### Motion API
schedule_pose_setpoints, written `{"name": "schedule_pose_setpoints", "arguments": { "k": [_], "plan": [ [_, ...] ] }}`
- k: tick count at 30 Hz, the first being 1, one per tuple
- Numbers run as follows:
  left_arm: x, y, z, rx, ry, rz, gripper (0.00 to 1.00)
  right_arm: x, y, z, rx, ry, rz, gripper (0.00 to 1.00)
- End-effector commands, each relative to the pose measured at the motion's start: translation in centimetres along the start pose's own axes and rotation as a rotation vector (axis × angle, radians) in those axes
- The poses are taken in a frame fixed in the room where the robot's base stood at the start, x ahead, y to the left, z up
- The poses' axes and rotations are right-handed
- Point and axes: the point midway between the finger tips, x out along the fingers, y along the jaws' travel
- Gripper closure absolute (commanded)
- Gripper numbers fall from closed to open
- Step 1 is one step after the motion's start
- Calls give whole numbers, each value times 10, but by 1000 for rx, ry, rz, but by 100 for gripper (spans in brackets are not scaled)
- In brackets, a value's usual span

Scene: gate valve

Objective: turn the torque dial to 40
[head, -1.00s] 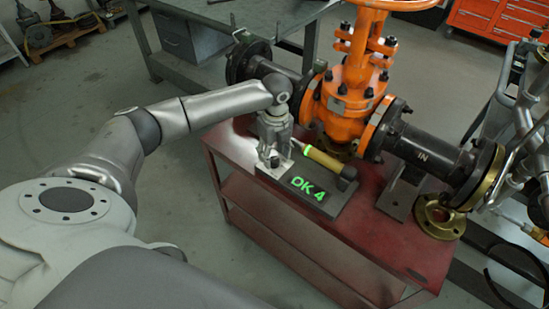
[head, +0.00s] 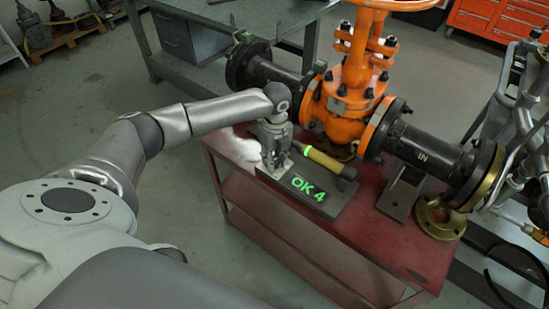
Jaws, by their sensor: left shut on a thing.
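My left gripper (head: 273,160) points down over the left end of a dark grey block (head: 331,206) on the red bench. It is shut on the torque dial there; the fingers hide the dial, so its setting cannot be read. A tool with a yellow handle (head: 322,159) and a green ring lies along the back of the block, just right of the gripper. A display (head: 315,194) on the block shows green characters reading "OK 4". My right gripper is not in view.
An orange gate valve (head: 350,100) with dark flanged pipes stands behind the block. A brass flange (head: 440,218) lies at the right of the red bench (head: 390,252). The bench's front right is clear. A grey table (head: 215,70) stands behind.

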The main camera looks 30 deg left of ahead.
Motion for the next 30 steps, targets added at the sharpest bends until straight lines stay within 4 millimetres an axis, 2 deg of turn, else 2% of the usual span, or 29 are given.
{"name": "schedule_pose_setpoints", "arguments": {
  "k": [5, 11, 21, 30],
  "plan": [
    [-2, 1, 0, -34, 2, 2, 97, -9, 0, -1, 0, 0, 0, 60],
    [-5, 0, -1, -139, 6, 4, 97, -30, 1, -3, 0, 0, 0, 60],
    [-5, 0, 0, -423, 11, 3, 97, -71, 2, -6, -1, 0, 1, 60],
    [-3, -1, 0, -640, 14, 3, 97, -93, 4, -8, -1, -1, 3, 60]
  ]
}}
